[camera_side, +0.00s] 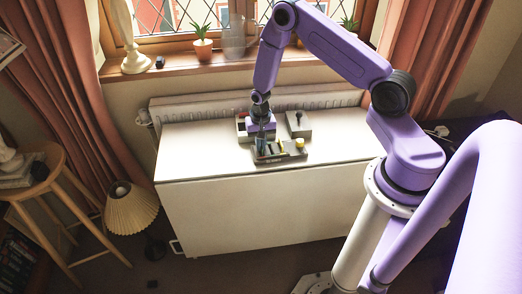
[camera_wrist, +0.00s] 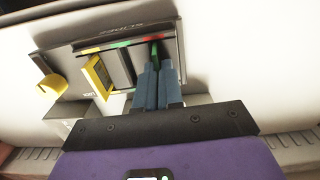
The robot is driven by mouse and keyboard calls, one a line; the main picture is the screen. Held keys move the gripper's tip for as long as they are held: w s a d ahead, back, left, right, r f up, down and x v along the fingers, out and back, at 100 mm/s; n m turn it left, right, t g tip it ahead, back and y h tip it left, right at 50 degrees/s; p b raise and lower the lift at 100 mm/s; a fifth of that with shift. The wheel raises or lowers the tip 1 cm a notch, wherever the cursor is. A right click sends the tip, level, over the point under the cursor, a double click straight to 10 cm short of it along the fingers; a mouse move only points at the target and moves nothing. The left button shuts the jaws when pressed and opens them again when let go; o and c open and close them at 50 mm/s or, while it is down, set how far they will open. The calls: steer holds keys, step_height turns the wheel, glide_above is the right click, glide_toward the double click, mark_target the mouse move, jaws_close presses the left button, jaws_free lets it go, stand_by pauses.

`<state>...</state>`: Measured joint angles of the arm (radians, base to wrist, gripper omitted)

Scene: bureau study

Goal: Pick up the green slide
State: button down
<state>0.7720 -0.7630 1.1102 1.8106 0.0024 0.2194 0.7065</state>
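The green slide (camera_wrist: 154,80) is a thin dark green strip, seen edge-on in the wrist view. My gripper (camera_wrist: 158,72) has its two blue-grey fingers close together, one on each side of the strip. The strip fills the narrow gap, so the fingers look shut on it. Its far end lies at the grey tray (camera_wrist: 107,37), by the coloured marks along the edge; I cannot tell whether it is still seated there.
A yellow-framed piece (camera_wrist: 97,75) stands in the tray left of my fingers, with a yellow rounded piece (camera_wrist: 52,86) farther left. A grey block with a dark knob (camera_side: 299,124) and an open box (camera_side: 242,128) stand behind on the white cabinet top (camera_side: 200,150). The top's left side is clear.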

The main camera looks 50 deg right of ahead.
steer(key=shift+r, duration=0.1)
stand_by(0.4)
steer(key=shift+r, duration=1.4)
steer(key=s+a+r, duration=0.3)
steer(key=s+r, duration=0.7)
steer(key=s, duration=0.3)
glide_toward(279, 150)
steer(key=w+a, duration=0.1)
steer(key=w, duration=0.2)
steer(key=shift+f, duration=1.75)
steer(key=shift+f, duration=1.55)
